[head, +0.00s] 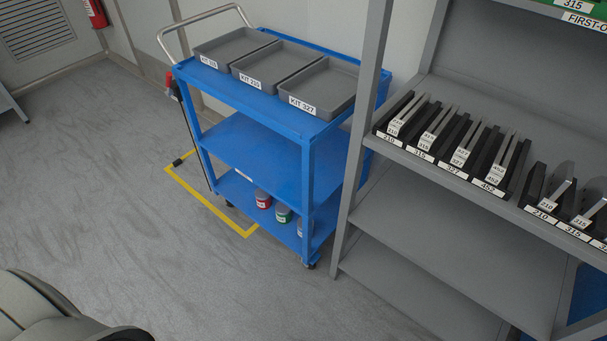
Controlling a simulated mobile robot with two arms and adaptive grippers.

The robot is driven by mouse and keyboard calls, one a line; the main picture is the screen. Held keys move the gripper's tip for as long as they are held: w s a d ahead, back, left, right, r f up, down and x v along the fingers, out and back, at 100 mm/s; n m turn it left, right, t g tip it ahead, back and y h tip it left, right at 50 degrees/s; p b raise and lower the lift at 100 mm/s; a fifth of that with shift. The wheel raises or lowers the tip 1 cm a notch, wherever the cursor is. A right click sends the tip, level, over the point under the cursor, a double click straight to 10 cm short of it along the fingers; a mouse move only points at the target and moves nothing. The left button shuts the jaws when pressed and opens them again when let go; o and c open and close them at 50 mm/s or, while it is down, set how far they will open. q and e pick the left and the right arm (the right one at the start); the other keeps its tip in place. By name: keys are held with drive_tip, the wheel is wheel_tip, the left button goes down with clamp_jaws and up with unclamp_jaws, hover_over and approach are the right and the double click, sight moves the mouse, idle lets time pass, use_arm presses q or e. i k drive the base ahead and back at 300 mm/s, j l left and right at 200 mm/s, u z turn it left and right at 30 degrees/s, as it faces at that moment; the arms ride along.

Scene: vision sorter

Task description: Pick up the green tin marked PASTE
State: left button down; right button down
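A small green tin (283,213) with a pale label stands on the bottom shelf of a blue cart (250,142). Its label is too small to read. A red tin (263,199) stands to its left. Another tin (300,228) to its right is mostly hidden behind the cart's front corner post. Neither of my grippers is in view. A rounded grey part of my own body shows at the lower left.
Grey trays (318,88) labelled KIT sit on the cart's top. A grey shelf rack (440,165) with slotted black holders stands close on the right. Yellow floor tape (212,207) runs by the cart. The floor (130,190) in front and left is clear.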

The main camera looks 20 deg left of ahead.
sight(283, 214)
drive_tip(key=u, duration=0.8)
drive_tip(key=i+j+z, duration=0.1)
drive_tip(key=j, duration=0.25)
drive_tip(key=i+j+z, duration=0.15)
drive_tip(key=j, duration=0.2)
